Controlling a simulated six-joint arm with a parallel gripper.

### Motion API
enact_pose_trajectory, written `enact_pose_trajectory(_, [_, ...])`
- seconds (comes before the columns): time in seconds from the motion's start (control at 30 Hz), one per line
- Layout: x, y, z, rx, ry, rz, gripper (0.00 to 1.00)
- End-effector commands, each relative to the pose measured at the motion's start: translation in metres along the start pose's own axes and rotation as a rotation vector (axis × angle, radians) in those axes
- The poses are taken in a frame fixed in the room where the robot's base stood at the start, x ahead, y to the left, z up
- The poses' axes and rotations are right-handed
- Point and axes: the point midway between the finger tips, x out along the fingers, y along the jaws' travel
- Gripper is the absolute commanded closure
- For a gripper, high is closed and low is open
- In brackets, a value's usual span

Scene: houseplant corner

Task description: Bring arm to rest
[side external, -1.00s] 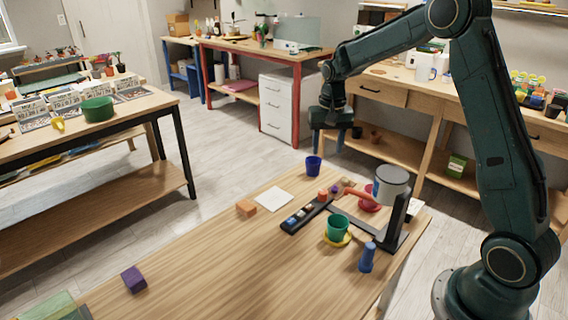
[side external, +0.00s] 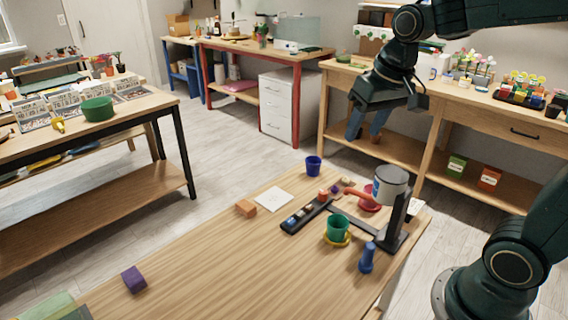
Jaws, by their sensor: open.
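My gripper (side external: 367,128) hangs high above the far right end of the wooden table (side external: 200,265), pointing down. Its two fingers are apart with nothing between them. It is well clear of everything on the table.
A dark blue pot (side external: 313,165), white square (side external: 272,199), orange block (side external: 245,208), purple block (side external: 134,279), black tray (side external: 305,216) and blue bottle-like object (side external: 367,258) are on the table. A wooden workbench (side external: 440,105) stands behind my gripper. The table's middle is clear.

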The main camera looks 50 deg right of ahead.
Motion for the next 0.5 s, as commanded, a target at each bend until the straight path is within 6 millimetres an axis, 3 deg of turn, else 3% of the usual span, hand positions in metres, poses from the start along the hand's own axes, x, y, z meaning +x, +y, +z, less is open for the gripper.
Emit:
enact_pose_trajectory(0.2, [-0.022, -0.004, 0.043, -0.095, 0.061, -0.023, 0.51])
enact_pose_trajectory(0.5, [-0.035, -0.003, 0.099, -0.220, 0.140, -0.052, 0.51])
